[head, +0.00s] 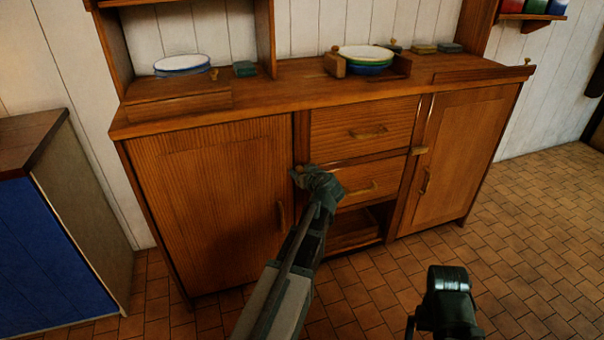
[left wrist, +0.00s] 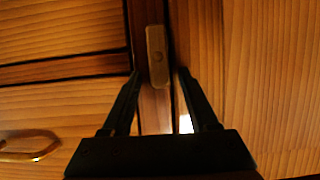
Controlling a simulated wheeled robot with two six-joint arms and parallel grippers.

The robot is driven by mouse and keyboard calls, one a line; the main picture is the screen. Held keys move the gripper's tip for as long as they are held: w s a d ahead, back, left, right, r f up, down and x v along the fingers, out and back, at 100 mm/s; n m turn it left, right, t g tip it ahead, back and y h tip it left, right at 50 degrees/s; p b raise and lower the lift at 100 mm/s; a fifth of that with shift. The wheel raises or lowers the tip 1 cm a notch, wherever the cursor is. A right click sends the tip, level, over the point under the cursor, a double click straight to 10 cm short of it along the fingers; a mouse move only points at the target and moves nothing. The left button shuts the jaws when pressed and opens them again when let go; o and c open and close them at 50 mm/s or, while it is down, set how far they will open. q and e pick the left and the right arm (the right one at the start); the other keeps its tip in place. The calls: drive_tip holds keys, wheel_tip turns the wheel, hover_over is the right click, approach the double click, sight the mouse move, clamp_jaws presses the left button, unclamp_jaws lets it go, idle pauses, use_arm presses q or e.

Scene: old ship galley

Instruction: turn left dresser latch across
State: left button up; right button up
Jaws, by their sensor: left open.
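The left dresser latch (left wrist: 157,55) is a small wooden bar with a pin. In the left wrist view it stands upright on the post between the drawers and a door. In the head view its end (head: 299,172) shows just beside my left gripper (head: 312,174), which hides the rest. My left gripper (left wrist: 159,72) is open, one finger on each side of the latch's lower end. I cannot tell whether they touch. The left door (head: 215,205) is shut. A black part of my right arm (head: 447,300) shows low in the head view; its jaws cannot be made out.
The dresser holds two drawers (head: 350,128), an open lower bay (head: 355,228) and a right door (head: 465,150) with another latch (head: 420,150). Bowls (head: 366,60) and a white-blue dish (head: 182,65) stand on top. A blue-fronted cabinet (head: 45,250) is at left. The tiled floor at right is clear.

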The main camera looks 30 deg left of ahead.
use_arm(q)
clamp_jaws()
drive_tip(key=shift+w, duration=0.1)
idle(0.3)
drive_tip(key=shift+w+d+f+m+g+y+b, duration=0.45)
drive_tip(key=shift+m+y+b, duration=0.7)
drive_tip(key=shift+m+b, duration=0.95)
drive_tip(key=shift+w+d+f+m+g+y+b, duration=0.3)
drive_tip(key=shift+f+m+g+y+b, duration=0.6)
drive_tip(key=shift+m+b, duration=1.2)
drive_tip(key=shift+w+d+f+m+g+y+b, duration=0.3)
drive_tip(key=shift+m+y+b, duration=1.2)
drive_tip(key=shift+m, duration=1)
unclamp_jaws()
